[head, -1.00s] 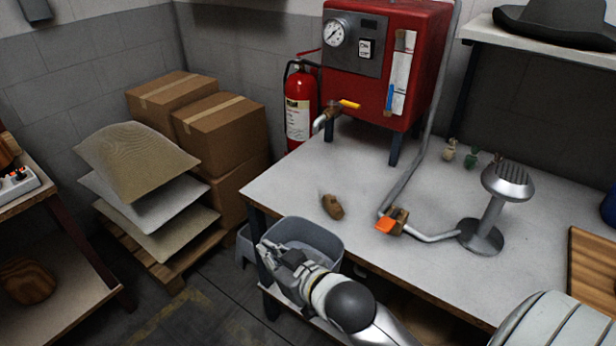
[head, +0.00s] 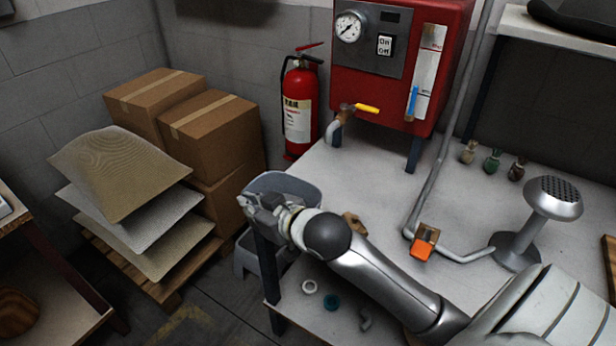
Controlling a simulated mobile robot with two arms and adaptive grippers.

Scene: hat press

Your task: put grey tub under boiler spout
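The grey tub (head: 298,186) is at the left end of the workbench in the head view, its rim tilted and its lower part hidden behind my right gripper. My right gripper (head: 256,208) is at the tub's near left rim and appears shut on it. The red boiler (head: 453,50) stands on the bench, right of and behind the tub. Its spout (head: 333,130), with a yellow-handled valve (head: 366,108), is beyond the tub, up and to the right. The tub is apart from the spout. My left gripper is not in view.
A fire extinguisher (head: 300,105) stands behind the bench's left end. Cartons (head: 207,125) and stacked sheets (head: 120,175) are left. A pipe with an orange valve (head: 423,243) and a metal steamer head (head: 553,198) occupy the bench. Bare bench lies before the boiler.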

